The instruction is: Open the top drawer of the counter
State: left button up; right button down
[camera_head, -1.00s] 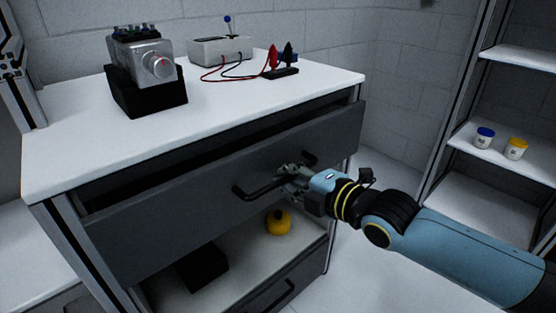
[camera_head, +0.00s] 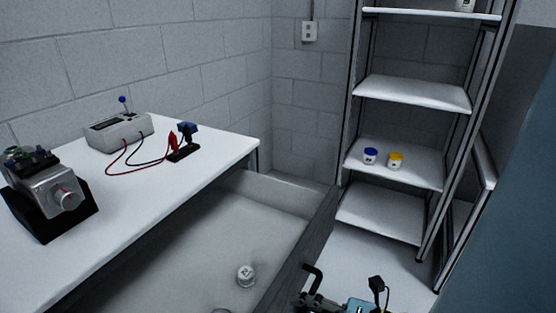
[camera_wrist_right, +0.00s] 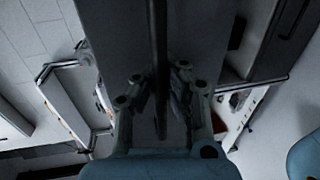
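The white-topped counter (camera_head: 205,190) stands on the left in the head view. Its top drawer (camera_head: 190,262) is pulled well out, its pale inside showing. The dark drawer front (camera_head: 318,235) runs diagonally, and a black handle (camera_head: 312,276) sticks out from its outer side. My right gripper (camera_head: 316,301) is at this handle, at the bottom edge of the head view. In the right wrist view the gripper (camera_wrist_right: 158,92) has a finger on each side of the dark handle bar (camera_wrist_right: 159,45) and appears shut on it. My left gripper is not in view.
A white capped item (camera_head: 246,274) lies in the drawer. A grey box with a lever (camera_head: 119,131), red and black clips (camera_head: 180,148) and a motor-like device (camera_head: 57,195) stand on the counter. A shelf rack (camera_head: 400,170) holding small jars stands at the back right.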

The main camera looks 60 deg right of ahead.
jog(key=shift+v, duration=0.85)
jog(key=shift+f, duration=0.15)
jog(key=c, duration=1.3)
grip_release()
jog(key=shift+c, duration=0.2)
jog(key=v, duration=1.2)
